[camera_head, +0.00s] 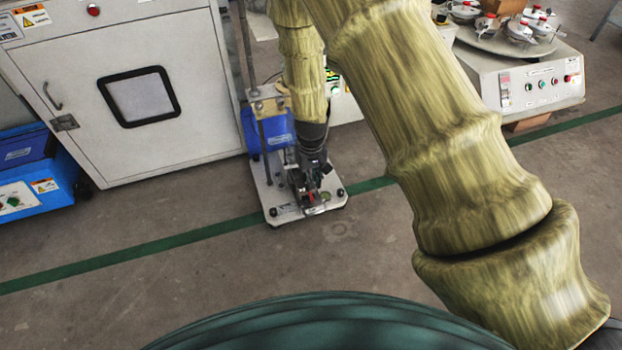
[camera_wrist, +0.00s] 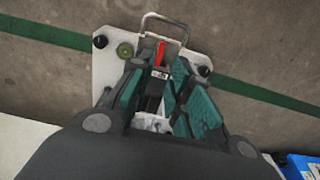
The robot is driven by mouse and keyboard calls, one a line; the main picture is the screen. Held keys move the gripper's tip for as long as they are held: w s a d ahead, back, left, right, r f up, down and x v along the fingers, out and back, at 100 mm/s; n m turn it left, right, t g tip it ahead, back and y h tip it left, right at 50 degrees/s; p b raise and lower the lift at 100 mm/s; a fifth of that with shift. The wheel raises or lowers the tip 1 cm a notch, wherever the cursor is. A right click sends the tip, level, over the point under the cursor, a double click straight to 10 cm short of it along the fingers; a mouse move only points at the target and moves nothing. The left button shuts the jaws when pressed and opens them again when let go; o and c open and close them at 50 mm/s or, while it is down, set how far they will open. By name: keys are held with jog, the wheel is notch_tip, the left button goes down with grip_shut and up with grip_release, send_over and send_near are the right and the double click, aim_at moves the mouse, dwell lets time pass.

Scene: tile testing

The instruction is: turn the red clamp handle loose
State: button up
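The red clamp handle (camera_wrist: 160,53) shows in the wrist view as a short red bar between and just beyond my fingertips. It is a small red spot in the head view (camera_head: 312,210). It belongs to a small device on a white base plate (camera_head: 277,213) with black knobs at its corners. My gripper (camera_wrist: 158,72) points down over the plate, its two teal-padded fingers apart on either side of the clamp's dark bar. I cannot tell whether either finger touches the clamp. The lower clamp is partly hidden by my gripper.
A metal loop (camera_wrist: 164,18) sticks out beyond the red handle. A metal post (camera_head: 247,60) with a bracket rises behind the plate, near a blue box (camera_head: 266,130). A large grey cabinet (camera_head: 180,125) stands to the left. The floor in front is clear.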

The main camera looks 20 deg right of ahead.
aim_at(311, 195)
notch_tip(311, 195, down, 5)
jog(key=b, duration=0.4)
jog(key=shift+f, duration=1.15)
grip_shut()
